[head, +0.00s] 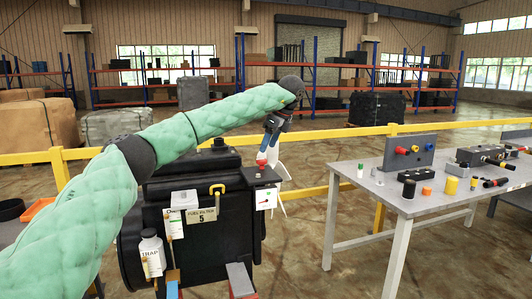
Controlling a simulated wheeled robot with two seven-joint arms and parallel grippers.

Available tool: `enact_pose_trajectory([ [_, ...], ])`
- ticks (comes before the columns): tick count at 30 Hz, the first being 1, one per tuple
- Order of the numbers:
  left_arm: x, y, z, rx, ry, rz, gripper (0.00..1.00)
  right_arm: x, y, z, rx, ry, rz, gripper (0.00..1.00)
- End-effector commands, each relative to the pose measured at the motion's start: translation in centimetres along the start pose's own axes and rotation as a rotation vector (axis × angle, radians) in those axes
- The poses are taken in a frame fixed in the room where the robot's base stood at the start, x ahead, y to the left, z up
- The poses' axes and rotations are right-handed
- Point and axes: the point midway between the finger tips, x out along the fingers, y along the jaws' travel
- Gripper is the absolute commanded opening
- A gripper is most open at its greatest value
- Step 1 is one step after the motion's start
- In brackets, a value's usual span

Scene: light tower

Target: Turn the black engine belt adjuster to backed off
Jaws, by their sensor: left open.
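A black engine housing (225,225) stands in front of me with a "FUEL SYSTEM 5" label. A black cap-like part (219,146) sits on its top. I cannot tell which part is the belt adjuster. My left arm reaches over the housing from the left. My left gripper (268,149) is open and points down above the housing's right top corner, just over a small red-topped part (261,163). I cannot tell whether it touches that part.
A grey table (375,190) with a black cylinder and several coloured parts stands right. A yellow rail (340,133) runs behind. Floor is clear between housing and table.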

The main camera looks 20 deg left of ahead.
Motion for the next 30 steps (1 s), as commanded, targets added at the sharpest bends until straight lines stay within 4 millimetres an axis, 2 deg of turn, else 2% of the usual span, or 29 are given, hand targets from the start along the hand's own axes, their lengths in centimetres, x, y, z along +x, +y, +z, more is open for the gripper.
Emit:
enact_pose_trajectory([
  [3, -1.2, 0.0, 0.0, -0.001, 0.0, 0.0, 0.55, 0.2, 0.1, 0.0, 0.0, 0.005, 0.0, 0.36],
  [8, -2.1, 0.0, 0.1, -0.001, 0.0, 0.0, 0.55, 0.3, 0.1, -0.1, 0.0, 0.012, 0.001, 0.36],
  [19, -2.2, 0.0, 0.0, 0.003, 0.001, 0.0, 0.55, 0.4, 0.3, -0.1, -0.001, 0.009, 0.003, 0.36],
  [24, -2.2, 0.0, 0.0, 0.066, 0.001, 0.0, 0.55, 0.4, 0.2, -0.1, -0.001, 0.009, 0.002, 0.36],
  [26, -2.2, -0.3, -0.1, 0.109, 0.007, -0.017, 0.55, 0.4, 0.2, 0.0, -0.001, 0.006, 0.002, 0.36],
  [30, -2.4, -2.4, -0.9, 0.233, 0.037, -0.129, 0.55, 0.4, 0.1, 0.3, -0.001, -0.009, 0.002, 0.36],
])
